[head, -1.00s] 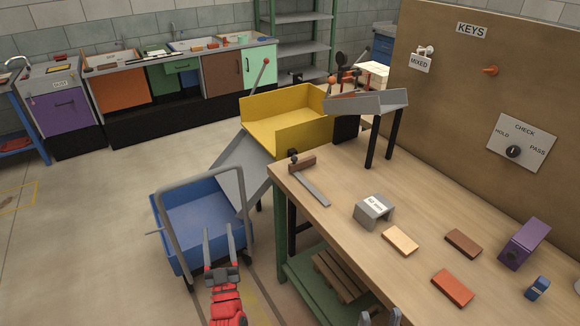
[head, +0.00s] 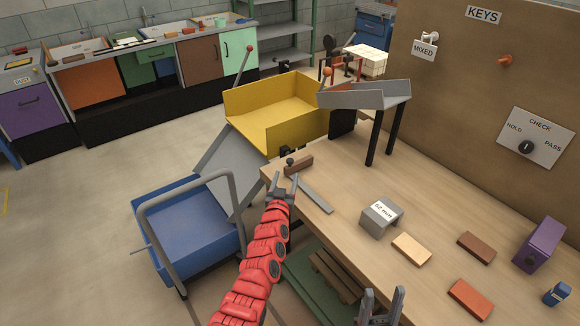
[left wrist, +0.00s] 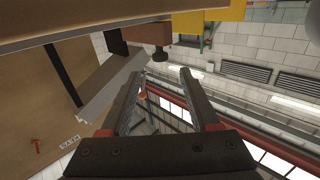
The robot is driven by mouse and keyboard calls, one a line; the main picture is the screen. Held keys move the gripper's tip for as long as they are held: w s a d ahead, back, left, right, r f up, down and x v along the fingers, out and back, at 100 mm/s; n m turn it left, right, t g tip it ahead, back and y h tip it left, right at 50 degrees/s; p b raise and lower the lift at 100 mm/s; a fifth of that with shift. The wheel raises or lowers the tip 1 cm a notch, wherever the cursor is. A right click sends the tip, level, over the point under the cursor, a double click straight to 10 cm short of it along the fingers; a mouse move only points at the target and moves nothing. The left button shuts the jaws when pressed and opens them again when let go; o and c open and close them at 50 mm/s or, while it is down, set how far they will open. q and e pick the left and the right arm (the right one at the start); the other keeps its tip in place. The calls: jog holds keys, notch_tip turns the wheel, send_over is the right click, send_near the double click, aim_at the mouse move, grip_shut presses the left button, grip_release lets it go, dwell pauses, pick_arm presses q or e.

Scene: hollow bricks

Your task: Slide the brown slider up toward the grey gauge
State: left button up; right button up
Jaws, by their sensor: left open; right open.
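The brown slider (head: 298,165) is a small brown block with a dark knob, at the far end of a flat grey rail (head: 315,196) on the workbench's left edge. It also shows in the left wrist view (left wrist: 148,32). The grey gauge (head: 377,221), a hollow grey block labelled 62 mm, stands on the bench to the right of the rail. My left gripper (head: 283,182) is open and empty, just on the near side of the slider, apparently apart from it; its fingers (left wrist: 161,78) show in the left wrist view. My right gripper (head: 383,294) is open and empty at the bench's near edge.
Loose tan (head: 411,249), brown (head: 476,247) and orange (head: 470,298) bricks lie right of the gauge. A purple block (head: 539,245) stands further right. A yellow tray (head: 275,113) and grey chute lie beyond the slider; a blue cart (head: 190,240) stands left.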

aim_at(289, 164)
pick_arm(q)
jog(key=w+b, duration=0.5)
jog(key=w+d+b, duration=0.1)
jog(key=w+b, duration=0.1)
jog(key=shift+w+d+f, duration=0.1)
jog(key=shift+w+f, duration=0.2)
jog(key=shift+w+d+r+b, duration=0.1)
jog(key=shift+w+r+b, duration=0.2)
jog(key=shift+w+b, duration=0.7)
jog(key=shift+s, duration=0.2)
grip_shut()
dwell(0.3)
